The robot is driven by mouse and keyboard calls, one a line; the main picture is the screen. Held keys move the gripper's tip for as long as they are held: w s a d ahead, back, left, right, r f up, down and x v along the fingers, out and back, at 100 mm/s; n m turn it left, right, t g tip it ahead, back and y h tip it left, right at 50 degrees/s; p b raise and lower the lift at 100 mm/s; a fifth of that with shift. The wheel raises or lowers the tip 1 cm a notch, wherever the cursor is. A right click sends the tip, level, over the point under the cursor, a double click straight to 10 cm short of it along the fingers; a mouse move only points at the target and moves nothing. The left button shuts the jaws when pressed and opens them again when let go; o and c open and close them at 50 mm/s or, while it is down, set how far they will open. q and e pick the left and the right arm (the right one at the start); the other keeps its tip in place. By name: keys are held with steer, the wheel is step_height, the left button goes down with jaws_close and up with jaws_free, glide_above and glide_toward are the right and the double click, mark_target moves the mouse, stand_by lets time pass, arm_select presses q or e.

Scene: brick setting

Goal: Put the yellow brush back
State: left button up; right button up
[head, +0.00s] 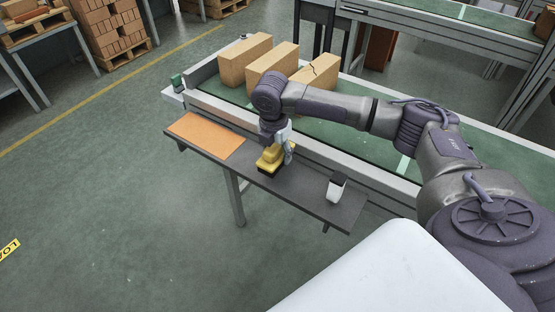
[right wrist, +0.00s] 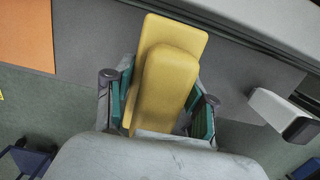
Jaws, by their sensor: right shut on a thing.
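The yellow brush (head: 270,158) is at the middle of the dark grey shelf (head: 308,196), with its dark underside at or just above the shelf surface; I cannot tell whether it touches. My right gripper (head: 280,142) comes down over it from above and is shut on it. In the right wrist view the brush (right wrist: 164,75) sits between the two fingers of the gripper (right wrist: 158,108), with green pads against its sides. My left gripper is not in view.
An orange mat (head: 206,137) covers the shelf's left end. A white and black device (head: 337,187) stands toward its right end. Behind the shelf runs a green conveyor (head: 345,143) with several bricks, one of them cracked (head: 316,78). Open floor lies in front.

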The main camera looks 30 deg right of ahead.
mark_target(278, 161)
steer(key=shift+f, duration=1.7)
steer(key=shift+s+f, duration=0.1)
steer(key=o, duration=1.1)
